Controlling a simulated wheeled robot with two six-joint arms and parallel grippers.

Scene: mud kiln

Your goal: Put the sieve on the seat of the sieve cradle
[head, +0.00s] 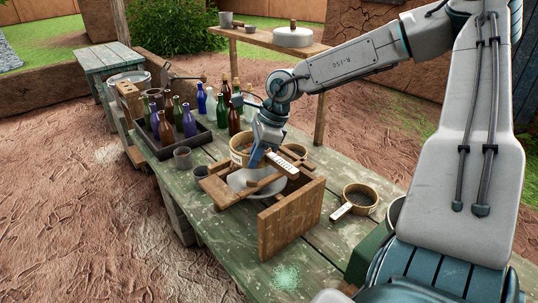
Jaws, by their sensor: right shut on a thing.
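My right gripper (258,157) reaches down over the table and is shut on a round, tan-rimmed sieve (239,153). A handle with a white label (289,164) runs from beside the gripper toward the lower right; it seems to belong to this sieve. The sieve cradle (291,217) is a wooden frame with upright boards and crossbars, with a grey bowl (238,182) inside it. The sieve is at the cradle's far side in the picture; I cannot tell whether it touches the cradle. The gripper hides part of the sieve. My left gripper is out of view.
Another sieve (360,197) with a labelled handle lies right of the cradle, and one more (295,152) shows behind it. A dark tray (158,150) with bottles, more loose bottles (221,110) and grey cups (183,158) stand left and behind.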

